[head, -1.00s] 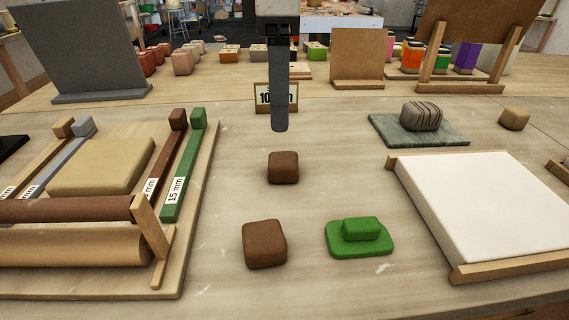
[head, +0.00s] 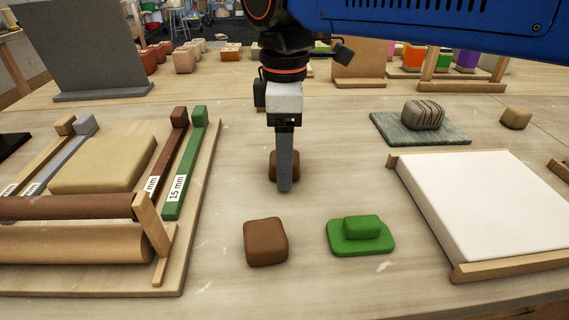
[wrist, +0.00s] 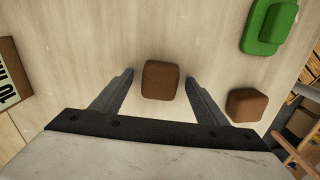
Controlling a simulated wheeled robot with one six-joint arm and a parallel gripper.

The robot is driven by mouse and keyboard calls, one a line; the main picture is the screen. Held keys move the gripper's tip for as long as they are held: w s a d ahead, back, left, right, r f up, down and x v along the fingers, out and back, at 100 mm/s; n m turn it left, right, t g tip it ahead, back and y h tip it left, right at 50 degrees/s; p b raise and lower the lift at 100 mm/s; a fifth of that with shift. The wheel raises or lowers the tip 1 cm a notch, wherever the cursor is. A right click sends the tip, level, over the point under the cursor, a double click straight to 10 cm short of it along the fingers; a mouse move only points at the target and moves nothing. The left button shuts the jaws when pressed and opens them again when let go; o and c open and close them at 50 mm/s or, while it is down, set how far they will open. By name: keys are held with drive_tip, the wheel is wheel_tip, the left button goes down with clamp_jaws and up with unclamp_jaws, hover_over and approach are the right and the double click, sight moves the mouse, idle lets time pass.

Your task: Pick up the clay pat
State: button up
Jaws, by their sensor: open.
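A brown clay pat (head: 273,167) with rounded edges sits on the table, partly hidden behind my gripper (head: 285,188) in the head view. In the wrist view the same pat (wrist: 160,80) lies between the two open fingers of my gripper (wrist: 159,76), with a gap on each side. The fingers are empty. A second brown clay pat (head: 265,241) sits nearer the front edge; it also shows in the wrist view (wrist: 246,105), outside the right finger. A flat tan clay slab (head: 103,164) lies on the board at left.
A green slab with a smaller green block on it (head: 361,235) lies front right of the pats. A rolling board (head: 203,190) with strips and rollers stands left. A white slab (head: 485,205) lies right, and a striped stone (head: 423,114) rests on a grey-green tile behind it.

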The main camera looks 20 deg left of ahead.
drive_tip(key=shift+f, duration=0.15)
drive_tip(key=c, duration=1.3)
